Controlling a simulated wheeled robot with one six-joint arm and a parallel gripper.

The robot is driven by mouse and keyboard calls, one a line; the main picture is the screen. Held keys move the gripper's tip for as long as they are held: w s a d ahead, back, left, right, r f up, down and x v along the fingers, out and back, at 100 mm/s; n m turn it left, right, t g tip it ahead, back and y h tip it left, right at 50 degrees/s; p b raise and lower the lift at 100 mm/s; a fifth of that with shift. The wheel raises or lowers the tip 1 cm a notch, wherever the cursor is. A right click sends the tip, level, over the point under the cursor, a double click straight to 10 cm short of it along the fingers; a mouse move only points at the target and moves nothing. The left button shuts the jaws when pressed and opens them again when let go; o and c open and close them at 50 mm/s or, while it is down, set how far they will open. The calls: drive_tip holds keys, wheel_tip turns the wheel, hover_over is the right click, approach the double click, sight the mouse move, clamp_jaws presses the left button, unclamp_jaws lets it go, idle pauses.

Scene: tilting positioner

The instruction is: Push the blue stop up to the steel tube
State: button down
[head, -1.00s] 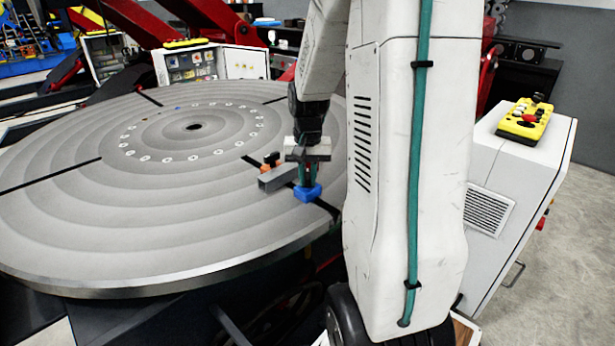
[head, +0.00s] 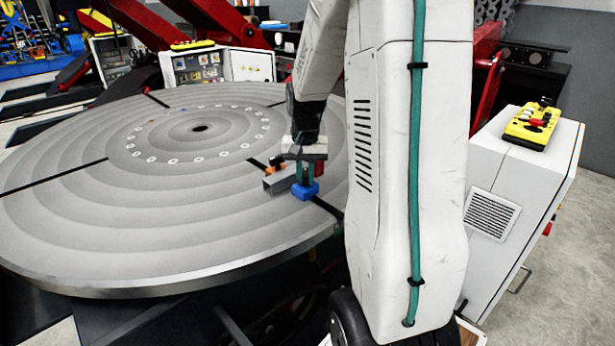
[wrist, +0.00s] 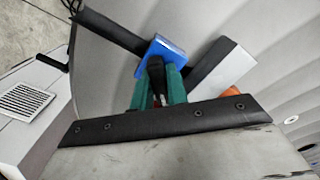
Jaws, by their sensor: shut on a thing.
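The blue stop (head: 304,191) sits over a dark radial slot near the right side of the round grey table (head: 60,225). My gripper (head: 304,174) points down at it from above. In the wrist view the green fingers (wrist: 158,84) are closed around a dark upright part of the blue stop (wrist: 172,52). The steel tube (head: 280,180), a grey square bar, lies on the table just left of the stop. It also shows in the wrist view (wrist: 222,76), right of the stop. They are very close; I cannot tell whether they touch.
An orange part (head: 269,170) stands beside the tube's far side and partly shows in the wrist view (wrist: 231,91). A white cabinet (head: 520,200) with a yellow control box (head: 532,126) stands at the right.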

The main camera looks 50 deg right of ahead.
drive_tip(key=shift+w, duration=0.6)
idle(0.3)
drive_tip(key=shift+n, duration=0.3)
drive_tip(key=shift+n, duration=0.4)
